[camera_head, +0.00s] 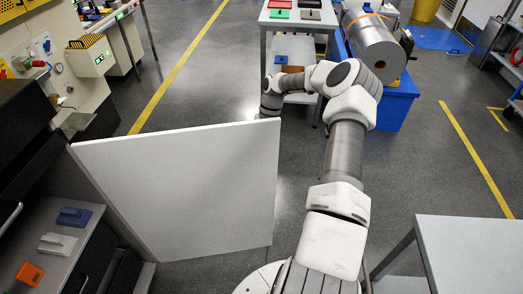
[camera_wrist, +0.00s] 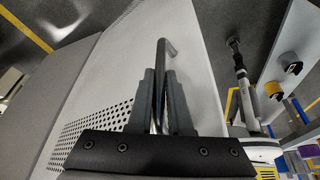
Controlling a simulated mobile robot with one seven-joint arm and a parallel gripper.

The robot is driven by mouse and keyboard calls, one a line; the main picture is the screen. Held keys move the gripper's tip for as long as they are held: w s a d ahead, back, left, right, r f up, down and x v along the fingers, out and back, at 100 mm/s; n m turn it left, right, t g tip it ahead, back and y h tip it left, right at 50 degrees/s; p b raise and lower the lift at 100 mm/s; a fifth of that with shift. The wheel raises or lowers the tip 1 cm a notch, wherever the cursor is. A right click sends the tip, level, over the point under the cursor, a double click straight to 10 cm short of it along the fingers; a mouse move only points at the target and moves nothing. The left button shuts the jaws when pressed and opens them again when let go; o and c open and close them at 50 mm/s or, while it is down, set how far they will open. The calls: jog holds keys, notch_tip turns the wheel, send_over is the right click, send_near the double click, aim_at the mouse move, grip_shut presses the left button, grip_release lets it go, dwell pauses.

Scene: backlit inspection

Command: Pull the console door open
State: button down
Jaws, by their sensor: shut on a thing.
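The console door (camera_head: 185,185) is a pale flat panel that stands swung well out from the dark console (camera_head: 80,235) at the left, with the inside shelf exposed. In the wrist view the door (camera_wrist: 195,85) fills the middle and carries a metal bar handle (camera_wrist: 168,48). My gripper (camera_wrist: 161,78) has its two dark fingers on either side of this bar and is shut on it. In the head view my arm reaches over to the door's far side, and the door hides the gripper and the handle.
On the console shelf lie a blue block (camera_head: 74,217), a white block (camera_head: 58,244) and an orange block (camera_head: 29,273). A grey table (camera_head: 475,260) stands at the lower right. A white table (camera_head: 297,22) with trays and a blue stand (camera_head: 395,100) are beyond my arm.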

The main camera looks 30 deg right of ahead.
jog(key=shift+w+f, duration=0.1)
jog(key=shift+w, duration=0.15)
dwell(0.3)
jog(key=c, duration=0.8)
grip_release()
jog(key=shift+c, duration=0.2)
jog(key=shift+d, duration=0.1)
jog(key=p+v, duration=0.1)
jog(key=v, duration=1.6)
jog(key=shift+r, duration=0.25)
jog(key=shift+w, duration=0.1)
